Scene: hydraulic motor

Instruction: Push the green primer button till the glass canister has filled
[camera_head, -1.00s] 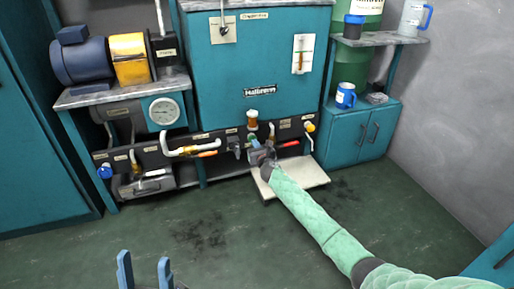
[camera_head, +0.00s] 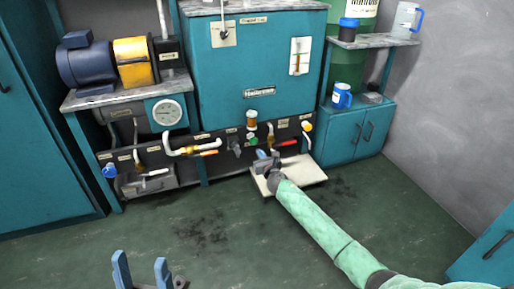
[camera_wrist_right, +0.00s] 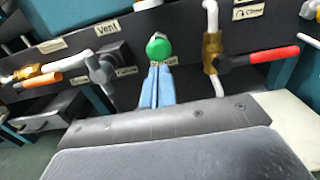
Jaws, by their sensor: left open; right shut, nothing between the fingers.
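The green primer button (camera_head: 252,140) is on the dark panel below the teal tank; it shows large in the right wrist view (camera_wrist_right: 159,48). My right gripper (camera_head: 261,154) is shut and empty, just in front of and below the button. Its blue fingertips (camera_wrist_right: 160,68) point at the button in the wrist view; the head view shows a small gap. A small glass canister (camera_head: 252,121) with a pale cap sits above the button. It looks amber-brown inside, but its level is too small to read. My left gripper (camera_head: 142,268) is open and empty at the bottom left.
A red-handled valve (camera_head: 287,143) is right of the button, and a grey valve (camera_wrist_right: 108,66) is left of it. An orange-handled valve (camera_head: 207,152) is further left. A pale tray (camera_head: 308,175) lies below the panel. The floor in front is clear.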

